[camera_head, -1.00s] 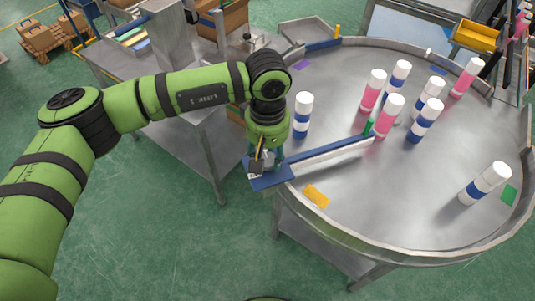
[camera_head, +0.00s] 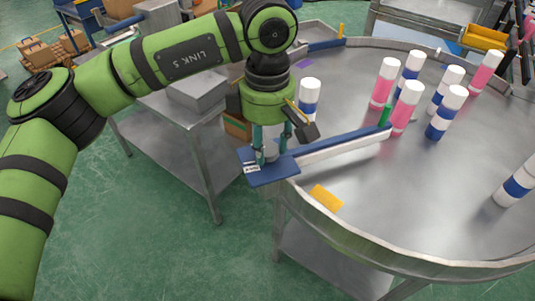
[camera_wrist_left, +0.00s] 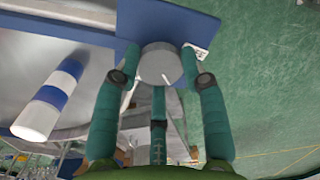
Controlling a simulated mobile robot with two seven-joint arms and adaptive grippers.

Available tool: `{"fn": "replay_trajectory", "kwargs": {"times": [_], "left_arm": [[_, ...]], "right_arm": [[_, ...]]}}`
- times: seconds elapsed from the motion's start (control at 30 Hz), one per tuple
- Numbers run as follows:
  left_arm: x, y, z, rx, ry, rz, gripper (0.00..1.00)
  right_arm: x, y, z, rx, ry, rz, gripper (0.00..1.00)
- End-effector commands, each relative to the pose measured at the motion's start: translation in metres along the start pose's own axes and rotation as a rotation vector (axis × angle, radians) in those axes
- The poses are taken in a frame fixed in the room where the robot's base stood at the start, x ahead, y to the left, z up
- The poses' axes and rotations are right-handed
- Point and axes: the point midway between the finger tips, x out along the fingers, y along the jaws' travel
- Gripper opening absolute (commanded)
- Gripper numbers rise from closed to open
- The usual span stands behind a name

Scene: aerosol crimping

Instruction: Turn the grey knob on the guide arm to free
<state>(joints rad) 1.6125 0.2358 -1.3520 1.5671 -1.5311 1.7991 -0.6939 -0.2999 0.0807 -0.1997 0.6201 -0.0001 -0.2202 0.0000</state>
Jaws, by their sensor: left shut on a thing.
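The guide arm (camera_head: 345,145) is a pale rail with a blue top and a green tip, reaching over the round table from a blue plate (camera_head: 285,175) at its near left edge. The grey knob (camera_wrist_left: 160,64) is round and sits on that plate; in the head view my gripper mostly hides it. My left gripper (camera_head: 268,155) points down over the plate. My right gripper is not in view.
A white and blue can (camera_head: 309,100) stands close behind the gripper. Several pink and blue cans (camera_head: 409,107) stand further right on the steel round table (camera_head: 400,200). A yellow patch (camera_head: 326,197) lies near the rim. A steel side table (camera_head: 165,130) stands at left.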

Motion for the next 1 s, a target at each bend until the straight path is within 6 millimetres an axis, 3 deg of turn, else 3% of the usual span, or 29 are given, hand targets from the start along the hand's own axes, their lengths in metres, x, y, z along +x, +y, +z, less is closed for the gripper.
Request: {"fn": "replay_trajectory", "kwargs": {"times": [0.03,0.4,1.0], "left_arm": [[0.006,0.000,0.000,-0.042,0.001,-0.002,0.09],[0.005,0.000,0.000,-0.386,0.000,-0.003,0.09],[0.002,-0.001,0.001,-0.702,0.001,-0.005,0.09]], "right_arm": [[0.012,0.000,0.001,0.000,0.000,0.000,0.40],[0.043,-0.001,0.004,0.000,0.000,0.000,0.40],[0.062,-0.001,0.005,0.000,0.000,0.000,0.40]]}}
